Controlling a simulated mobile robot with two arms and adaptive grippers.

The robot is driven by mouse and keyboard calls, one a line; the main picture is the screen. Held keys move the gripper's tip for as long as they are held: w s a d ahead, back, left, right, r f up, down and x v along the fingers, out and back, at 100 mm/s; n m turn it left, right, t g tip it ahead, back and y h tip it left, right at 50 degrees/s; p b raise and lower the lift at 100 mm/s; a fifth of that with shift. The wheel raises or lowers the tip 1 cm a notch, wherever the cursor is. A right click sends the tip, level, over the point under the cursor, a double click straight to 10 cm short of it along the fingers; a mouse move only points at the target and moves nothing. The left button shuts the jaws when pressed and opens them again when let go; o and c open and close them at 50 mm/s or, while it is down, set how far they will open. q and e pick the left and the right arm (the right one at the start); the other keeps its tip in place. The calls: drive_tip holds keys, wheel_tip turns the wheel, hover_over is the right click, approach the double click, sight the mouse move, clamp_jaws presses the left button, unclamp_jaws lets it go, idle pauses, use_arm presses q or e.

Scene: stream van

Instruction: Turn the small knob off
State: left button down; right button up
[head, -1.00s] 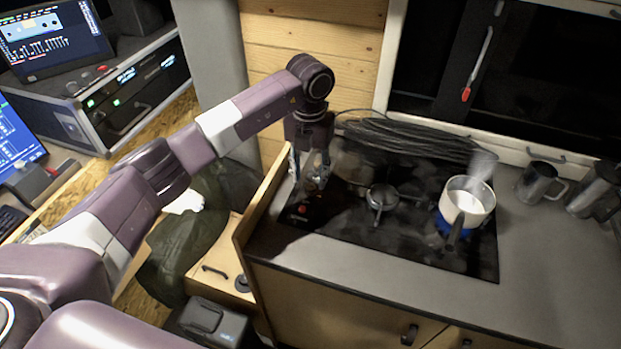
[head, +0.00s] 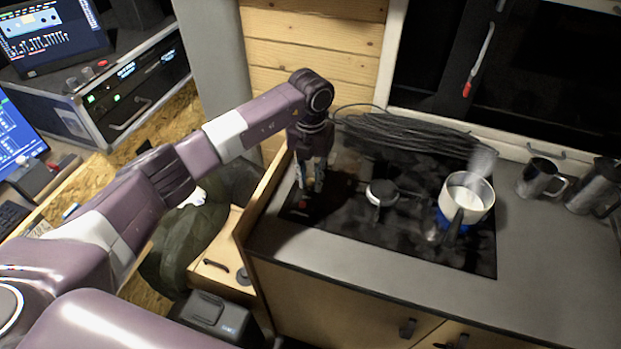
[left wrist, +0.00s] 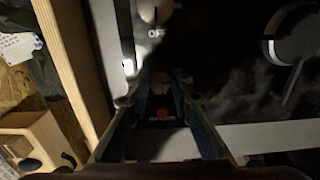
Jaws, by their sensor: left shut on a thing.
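The black stove top (head: 420,253) is set in the grey counter. My left gripper (head: 311,190) points down at its left end, beside a red spot on the stove. My right gripper is out of view.
An empty small burner (head: 382,193) sits between my gripper and the pot. Dark coiled cable (head: 405,133) lies along the back. Metal mugs (head: 537,178) stand at the right. A wooden panel (head: 262,200) borders the stove's left side.

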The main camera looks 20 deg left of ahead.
use_arm(q)
drive_tip(key=shift+w+f+m+b, duration=0.1)
drive_tip(key=shift+m+b, duration=0.6)
drive_tip(key=shift+b, duration=0.25)
drive_tip(key=m+b, duration=0.8)
drive_tip(key=shift+m, duration=0.4)
drive_tip(key=m+b, duration=0.3)
drive_tip(key=m, duration=0.1)
drive_tip(key=shift+r+m+b, duration=0.2)
drive_tip(key=shift+m+b, duration=0.45)
drive_tip(key=shift+m, duration=1.15)
drive_tip(key=shift+r, duration=0.1)
drive_tip(key=c, duration=1.7)
unclamp_jaws()
